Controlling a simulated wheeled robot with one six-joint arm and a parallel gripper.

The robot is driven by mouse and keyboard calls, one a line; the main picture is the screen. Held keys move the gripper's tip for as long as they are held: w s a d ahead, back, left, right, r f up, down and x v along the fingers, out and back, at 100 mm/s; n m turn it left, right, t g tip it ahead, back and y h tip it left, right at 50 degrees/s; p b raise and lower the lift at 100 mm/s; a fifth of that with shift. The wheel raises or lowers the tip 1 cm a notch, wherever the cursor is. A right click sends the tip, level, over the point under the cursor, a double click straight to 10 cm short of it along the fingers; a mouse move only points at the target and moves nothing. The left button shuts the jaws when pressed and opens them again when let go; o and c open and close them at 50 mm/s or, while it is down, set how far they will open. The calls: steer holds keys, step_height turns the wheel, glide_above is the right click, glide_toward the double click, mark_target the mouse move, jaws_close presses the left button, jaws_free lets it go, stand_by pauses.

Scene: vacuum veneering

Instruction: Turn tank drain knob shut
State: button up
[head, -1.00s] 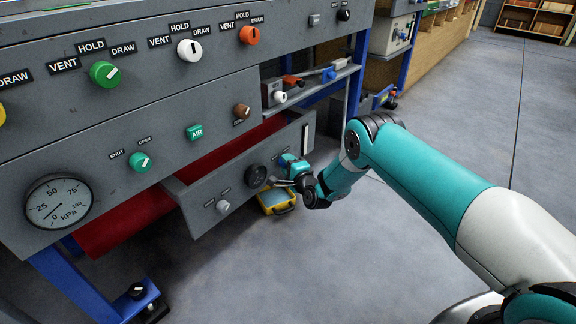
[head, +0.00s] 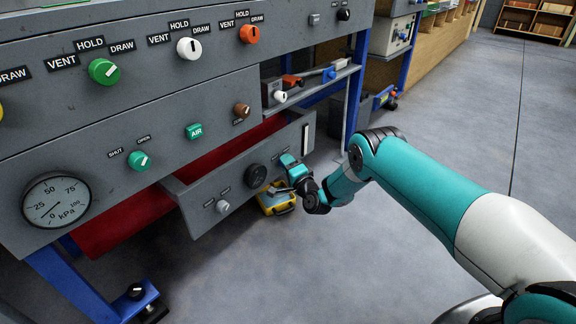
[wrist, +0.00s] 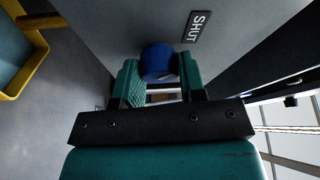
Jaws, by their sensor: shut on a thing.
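A round blue knob (wrist: 157,61) sits on a grey panel face in the wrist view, with a SHUT label (wrist: 194,27) beside it. I take it to be the tank drain knob. My gripper (wrist: 159,77) has its two green ribbed fingers closed on either side of this knob. In the head view my gripper (head: 288,164) is at the right end of the low grey tank box (head: 190,196). There the knob is hidden by the gripper, and its pointer direction cannot be told.
A yellow tray (head: 277,203) lies on the floor just below my gripper. A black round fitting (head: 255,176) and a pale knob (head: 222,206) are on the box front. A blue bench leg (head: 356,85) stands behind the gripper. Open floor lies to the right.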

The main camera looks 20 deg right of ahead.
steer(key=o, duration=0.9)
steer(key=shift+s, duration=0.15)
steer(key=shift+p+v, duration=8.35)
steer(key=shift+v, duration=0.25)
